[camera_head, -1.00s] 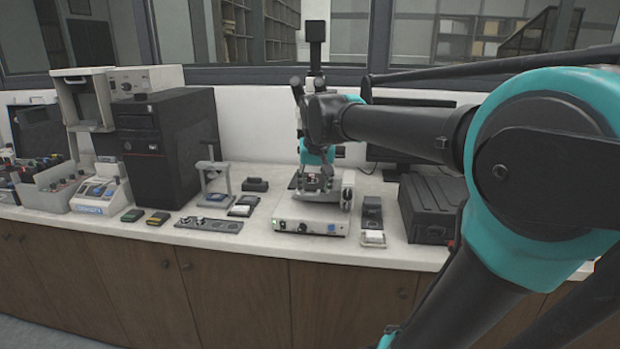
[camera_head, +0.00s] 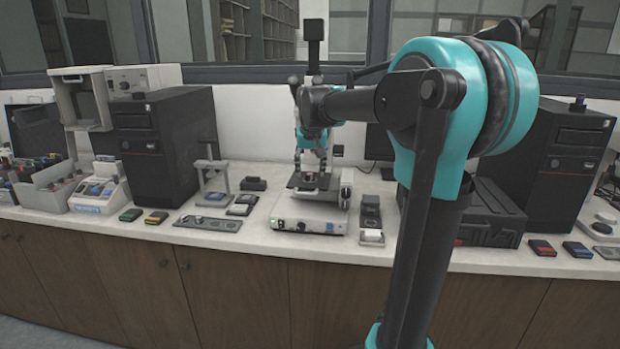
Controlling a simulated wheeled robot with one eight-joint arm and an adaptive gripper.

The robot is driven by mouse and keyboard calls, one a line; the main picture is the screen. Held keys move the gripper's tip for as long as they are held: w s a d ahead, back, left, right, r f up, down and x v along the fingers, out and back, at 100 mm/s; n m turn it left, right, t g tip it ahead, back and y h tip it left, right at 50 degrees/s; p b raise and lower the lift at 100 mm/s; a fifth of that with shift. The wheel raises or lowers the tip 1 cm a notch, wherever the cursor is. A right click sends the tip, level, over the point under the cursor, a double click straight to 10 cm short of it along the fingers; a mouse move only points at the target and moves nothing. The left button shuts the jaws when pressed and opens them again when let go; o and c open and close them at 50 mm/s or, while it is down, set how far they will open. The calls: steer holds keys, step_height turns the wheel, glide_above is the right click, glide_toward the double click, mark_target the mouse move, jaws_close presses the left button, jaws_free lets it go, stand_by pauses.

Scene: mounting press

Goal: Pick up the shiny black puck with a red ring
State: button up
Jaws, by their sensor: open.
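My gripper (camera_head: 310,163) points down over the white-topped instrument (camera_head: 296,216) in the middle of the bench. Its fingers are apart, one on each side, with nothing clearly held between them. Just below the fingertips, a small dark thing with a faint reddish tint (camera_head: 309,179) lies on the instrument's dark stage. It may be the black puck with the red ring, but it is too small to tell its shape or ring. I cannot tell whether the fingertips touch it.
A small stand (camera_head: 213,184), a grey flat tray (camera_head: 208,223) and several little boxes lie left of the instrument. A black computer tower (camera_head: 150,150) stands further left. A black case (camera_head: 490,215) is at right, with a red-topped block (camera_head: 541,247) beyond it.

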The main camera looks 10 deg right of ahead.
steer(key=shift+w+f, duration=0.3)
steer(key=shift+f, duration=0.25)
steer(key=shift+c, duration=0.4)
steer(key=c, duration=0.9)
steer(key=shift+c, duration=0.2)
steer(key=shift+r, duration=0.15)
